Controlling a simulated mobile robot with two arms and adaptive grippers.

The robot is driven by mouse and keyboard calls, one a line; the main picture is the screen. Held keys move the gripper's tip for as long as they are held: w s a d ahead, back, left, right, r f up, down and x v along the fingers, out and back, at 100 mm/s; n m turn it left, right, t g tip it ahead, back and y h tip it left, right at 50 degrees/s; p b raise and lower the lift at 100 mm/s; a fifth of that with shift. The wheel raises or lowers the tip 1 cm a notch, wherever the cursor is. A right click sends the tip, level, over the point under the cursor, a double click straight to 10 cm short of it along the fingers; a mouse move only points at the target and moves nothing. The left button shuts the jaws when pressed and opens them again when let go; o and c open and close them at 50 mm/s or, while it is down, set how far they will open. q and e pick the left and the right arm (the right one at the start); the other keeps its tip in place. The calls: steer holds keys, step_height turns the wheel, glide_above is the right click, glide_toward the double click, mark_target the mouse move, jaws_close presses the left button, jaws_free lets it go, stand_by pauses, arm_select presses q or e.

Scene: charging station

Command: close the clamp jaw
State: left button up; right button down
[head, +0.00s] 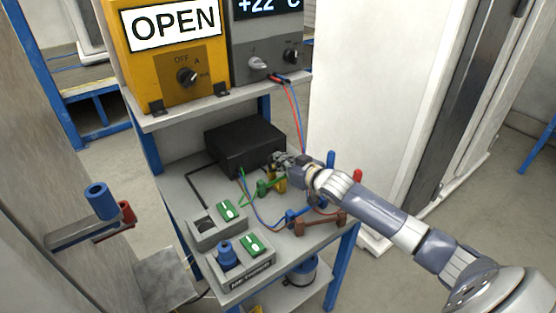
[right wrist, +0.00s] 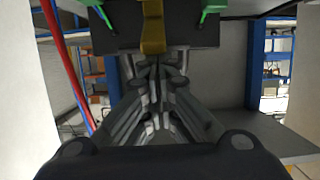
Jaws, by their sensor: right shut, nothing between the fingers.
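My right gripper (head: 277,160) reaches in from the right over the grey bench, at the front right corner of a black box. In the right wrist view its fingers (right wrist: 156,68) are together with nothing between them. A yellow piece (right wrist: 152,28) is just ahead of the fingertips, with green parts (right wrist: 210,8) on both sides; I cannot tell whether the fingers touch it. In the head view the yellow piece (head: 281,183) is partly hidden below the gripper, beside a green part (head: 264,188). I cannot tell which part is the clamp jaw. My left gripper is out of view.
The black box (head: 245,145) stands behind on the bench (head: 185,178). Blue (head: 306,212) and brown (head: 322,223) clamp-like parts stand in front, with loose wires around. Green switches (head: 227,210) are at the front left. A shelf (head: 205,107) with a yellow unit (head: 165,72) is above.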

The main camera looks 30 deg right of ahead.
steer(key=shift+s+f+p, duration=0.75)
steer(key=shift+s+f, duration=0.75)
steer(key=shift+f, duration=0.2)
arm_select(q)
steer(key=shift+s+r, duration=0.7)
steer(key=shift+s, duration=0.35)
